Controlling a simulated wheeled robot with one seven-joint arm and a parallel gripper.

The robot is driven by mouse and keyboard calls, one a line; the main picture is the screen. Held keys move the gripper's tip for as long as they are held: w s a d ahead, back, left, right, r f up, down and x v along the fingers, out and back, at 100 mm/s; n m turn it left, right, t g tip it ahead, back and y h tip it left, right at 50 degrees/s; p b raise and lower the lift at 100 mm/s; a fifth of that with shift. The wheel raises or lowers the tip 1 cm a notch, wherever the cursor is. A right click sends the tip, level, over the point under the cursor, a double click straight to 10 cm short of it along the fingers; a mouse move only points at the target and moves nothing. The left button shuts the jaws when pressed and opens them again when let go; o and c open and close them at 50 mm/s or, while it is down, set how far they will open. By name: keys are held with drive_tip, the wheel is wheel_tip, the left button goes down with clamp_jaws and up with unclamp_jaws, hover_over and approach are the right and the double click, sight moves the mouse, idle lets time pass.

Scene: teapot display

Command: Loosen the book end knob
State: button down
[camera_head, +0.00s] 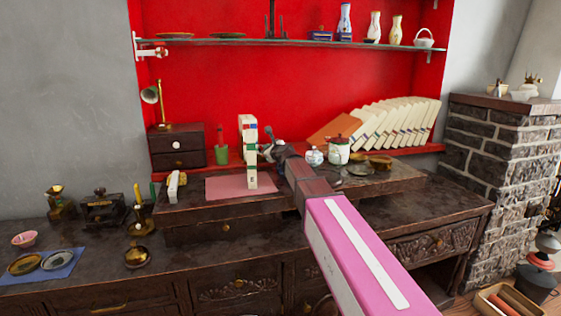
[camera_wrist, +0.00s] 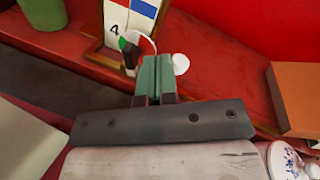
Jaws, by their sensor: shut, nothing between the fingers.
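My gripper (camera_head: 268,150) reaches toward the upright white books (camera_head: 249,140) at the middle of the dresser top. In the wrist view its two green-grey fingers (camera_wrist: 152,75) are pressed together, with nothing between them. Just past the fingertips stand white spines (camera_wrist: 132,18) with red and blue labels and a "4", in a brass-coloured frame that looks like the book end (camera_wrist: 102,50). A small round white knob-like piece (camera_wrist: 181,64) lies just right of the fingertips. A white curved piece and a dark bit show left of them. Whether the fingers touch any of these I cannot tell.
Leaning white books and an orange one (camera_head: 330,128) stand right; the orange block also shows in the wrist view (camera_wrist: 298,98). Jars (camera_head: 339,150) sit right of my gripper. A small drawer chest (camera_head: 178,148) and green cup (camera_head: 221,154) are left. A glass shelf (camera_head: 290,43) spans above.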

drive_tip(key=shift+s+a+f, duration=0.15)
drive_tip(key=shift+a, duration=0.35)
idle(0.5)
drive_tip(key=shift+a+r, duration=0.15)
drive_tip(key=shift+r, duration=0.2)
idle(0.7)
drive_tip(key=shift+r, duration=0.1)
drive_tip(key=shift+d+r, duration=0.15)
drive_tip(key=shift+d, duration=0.15)
drive_tip(key=shift+s+d, duration=0.3)
drive_tip(key=shift+s, duration=0.65)
drive_tip(key=shift+s+d, duration=0.25)
drive_tip(key=shift+s, duration=0.75)
drive_tip(key=shift+s+d, duration=0.3)
drive_tip(key=shift+s, duration=0.65)
